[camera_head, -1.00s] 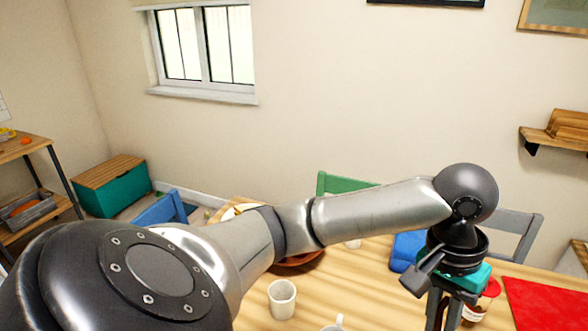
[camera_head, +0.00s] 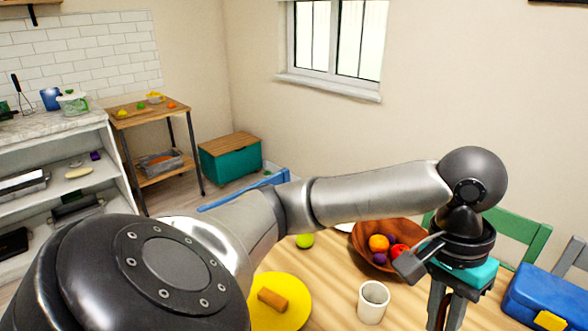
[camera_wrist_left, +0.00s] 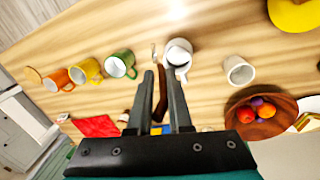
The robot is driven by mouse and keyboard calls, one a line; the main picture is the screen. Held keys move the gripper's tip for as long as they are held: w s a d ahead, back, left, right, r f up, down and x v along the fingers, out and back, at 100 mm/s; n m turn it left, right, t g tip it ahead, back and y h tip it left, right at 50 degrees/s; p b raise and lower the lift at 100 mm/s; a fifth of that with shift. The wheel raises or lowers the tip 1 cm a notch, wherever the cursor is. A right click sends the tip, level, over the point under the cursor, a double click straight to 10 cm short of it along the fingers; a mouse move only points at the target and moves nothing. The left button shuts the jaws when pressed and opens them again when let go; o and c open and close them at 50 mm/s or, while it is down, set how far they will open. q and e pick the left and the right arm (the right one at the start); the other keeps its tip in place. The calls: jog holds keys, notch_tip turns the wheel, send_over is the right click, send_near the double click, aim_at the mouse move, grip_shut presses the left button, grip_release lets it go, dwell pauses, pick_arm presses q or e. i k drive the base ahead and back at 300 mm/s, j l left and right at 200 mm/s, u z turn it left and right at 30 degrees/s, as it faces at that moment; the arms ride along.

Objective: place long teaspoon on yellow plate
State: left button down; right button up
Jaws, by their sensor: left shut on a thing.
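My left gripper (camera_head: 446,305) is above the table on the right of the head view. In the left wrist view its fingers (camera_wrist_left: 161,76) are closed around a thin piece with a brown handle (camera_wrist_left: 160,98) and a silvery end, which looks like the long teaspoon. The spoon's lower part is hidden by the gripper. The yellow plate (camera_head: 300,283) lies on the table left of the gripper, with a brown block (camera_head: 272,298) on it. The plate's edge also shows at the top right of the left wrist view (camera_wrist_left: 295,13). My right gripper is not in view.
A white cup (camera_head: 373,302) stands between plate and gripper. A blue box (camera_head: 530,297) is at right. The wrist view shows a white mug (camera_wrist_left: 178,57) and colored mugs.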

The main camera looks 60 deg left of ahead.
aim_at(274, 288)
jog(key=j+u, duration=0.25)
jog(key=j, duration=0.3)
jog(key=i+j+u, duration=0.1)
jog(key=j+u, duration=0.15)
jog(key=j, duration=0.85)
jog(key=i, duration=0.05)
